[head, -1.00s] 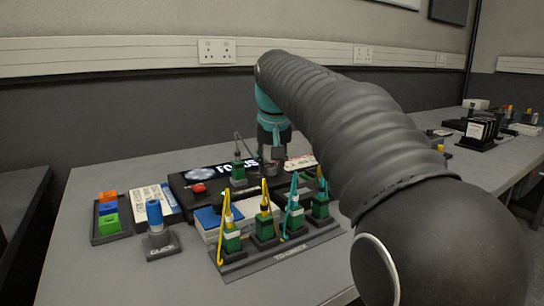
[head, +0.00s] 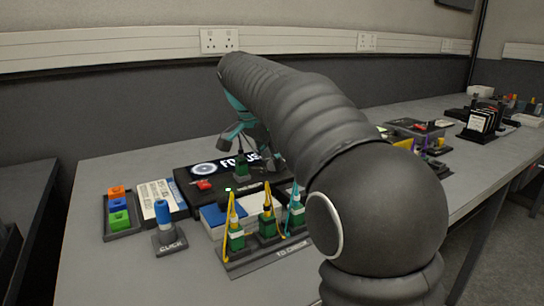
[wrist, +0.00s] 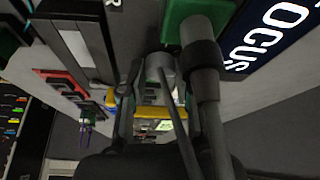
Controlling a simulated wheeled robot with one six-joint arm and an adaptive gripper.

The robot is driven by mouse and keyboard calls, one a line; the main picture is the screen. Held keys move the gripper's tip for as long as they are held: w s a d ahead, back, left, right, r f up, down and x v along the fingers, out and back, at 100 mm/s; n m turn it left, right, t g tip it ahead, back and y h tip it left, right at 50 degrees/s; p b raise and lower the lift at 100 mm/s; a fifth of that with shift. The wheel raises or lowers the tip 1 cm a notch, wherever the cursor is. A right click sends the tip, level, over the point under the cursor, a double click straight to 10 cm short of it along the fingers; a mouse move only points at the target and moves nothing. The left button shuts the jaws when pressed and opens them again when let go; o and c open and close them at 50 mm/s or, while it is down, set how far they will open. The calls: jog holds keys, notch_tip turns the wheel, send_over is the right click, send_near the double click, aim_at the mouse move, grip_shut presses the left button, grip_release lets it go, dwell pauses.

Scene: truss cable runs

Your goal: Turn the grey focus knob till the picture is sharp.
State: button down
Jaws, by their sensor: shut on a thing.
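The dark screen (head: 203,169) in the head view shows a ringed disc and the word FOCUS, with its right end behind my gripper (head: 268,160). In the wrist view the screen (wrist: 270,35) shows crisp white letters. The grey knob (wrist: 160,66) sits between my fingers, and my gripper (wrist: 165,85) is shut on it. In the head view the knob is hard to make out behind the gripper. A small green light (head: 228,189) shows on the front of the black unit (head: 186,187).
A green plug (head: 241,166) with a dark cable stands on the unit, close to my gripper. A red part (head: 204,185) lies left of it. Several green cable plugs stand in a rack (head: 262,260) in front.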

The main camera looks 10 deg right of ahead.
jog(key=m+g, duration=0.1)
jog(key=m, duration=0.2)
jog(key=shift+w+m+h, duration=0.1)
jog(key=shift+m+h, duration=0.2)
jog(key=shift+m, duration=0.1)
jog(key=shift+w+m+g, duration=0.1)
jog(key=shift+m+g, duration=0.9)
jog(key=shift+m, duration=1)
jog(key=c, duration=0.8)
grip_release()
